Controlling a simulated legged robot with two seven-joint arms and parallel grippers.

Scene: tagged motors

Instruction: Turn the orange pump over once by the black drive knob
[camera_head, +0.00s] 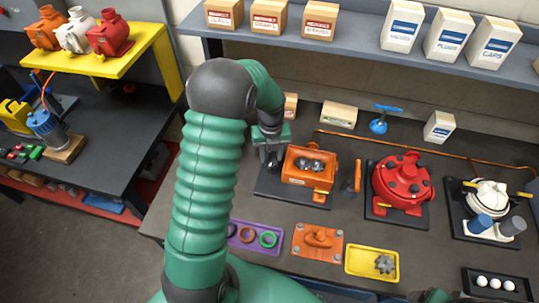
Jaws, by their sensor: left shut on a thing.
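The orange pump (296,178) stands on a black base plate (270,188) in the middle of the bench. Its top is open and grey rounded rotors (311,164) show inside. A yellow tag hangs at its front right. My left gripper (271,158) reaches down at the pump's left side and is shut there. The black drive knob cannot be made out apart from the dark fingers; the gripper is closed at the place on that side where it would be hidden. My right gripper is not in view.
An orange cover plate (318,243), a purple tray (252,236) of rings and a yellow tray (359,271) with a grey gear lie in front. A red pump (402,184) and a white pump (489,197) stand to the right. A boxed shelf (350,32) runs behind.

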